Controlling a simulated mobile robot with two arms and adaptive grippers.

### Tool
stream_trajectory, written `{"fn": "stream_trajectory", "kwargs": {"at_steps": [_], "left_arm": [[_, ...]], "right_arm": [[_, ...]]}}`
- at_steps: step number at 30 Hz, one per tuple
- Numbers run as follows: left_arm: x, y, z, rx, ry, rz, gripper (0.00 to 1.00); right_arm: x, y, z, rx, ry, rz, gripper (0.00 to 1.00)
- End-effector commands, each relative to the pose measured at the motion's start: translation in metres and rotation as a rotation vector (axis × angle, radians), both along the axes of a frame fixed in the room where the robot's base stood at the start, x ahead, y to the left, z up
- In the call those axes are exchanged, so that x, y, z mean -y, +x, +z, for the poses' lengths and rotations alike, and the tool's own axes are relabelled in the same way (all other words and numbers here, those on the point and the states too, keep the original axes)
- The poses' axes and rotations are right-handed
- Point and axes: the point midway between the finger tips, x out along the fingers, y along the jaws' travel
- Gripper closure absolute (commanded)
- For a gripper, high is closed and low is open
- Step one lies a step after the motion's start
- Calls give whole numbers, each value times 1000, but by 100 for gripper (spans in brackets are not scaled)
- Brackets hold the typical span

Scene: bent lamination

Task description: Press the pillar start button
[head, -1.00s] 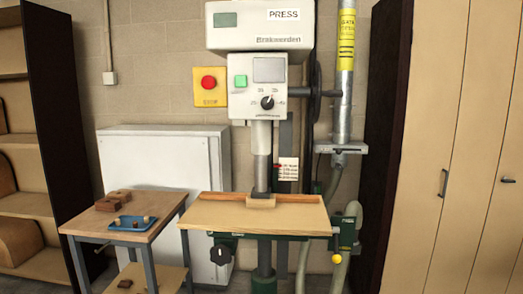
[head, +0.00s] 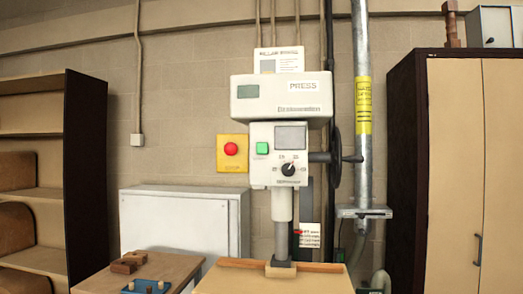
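The pillar press (head: 282,98) stands in the middle of the head view against the block wall. A red round stop button (head: 231,149) sits on a yellow plate left of the panel. The press column comes down to a wooden board (head: 330,280) on the press table. Neither of my grippers shows in the head view.
A small wooden table (head: 178,268) with brown blocks (head: 127,262) and a blue tray (head: 140,288) stands at the lower left. A white cabinet (head: 180,220) is behind it. Shelves stand at left, a tall cupboard (head: 450,180) at right. A handwheel (head: 334,150) and pipe flank the press.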

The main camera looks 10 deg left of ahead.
Motion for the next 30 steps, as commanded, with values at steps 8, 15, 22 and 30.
{"fn": "stream_trajectory", "kwargs": {"at_steps": [8,15,22,30], "left_arm": [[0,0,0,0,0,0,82],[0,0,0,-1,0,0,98],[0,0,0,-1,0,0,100],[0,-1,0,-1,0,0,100]], "right_arm": [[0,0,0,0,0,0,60],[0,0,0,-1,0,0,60],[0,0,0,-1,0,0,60],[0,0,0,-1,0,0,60]]}}
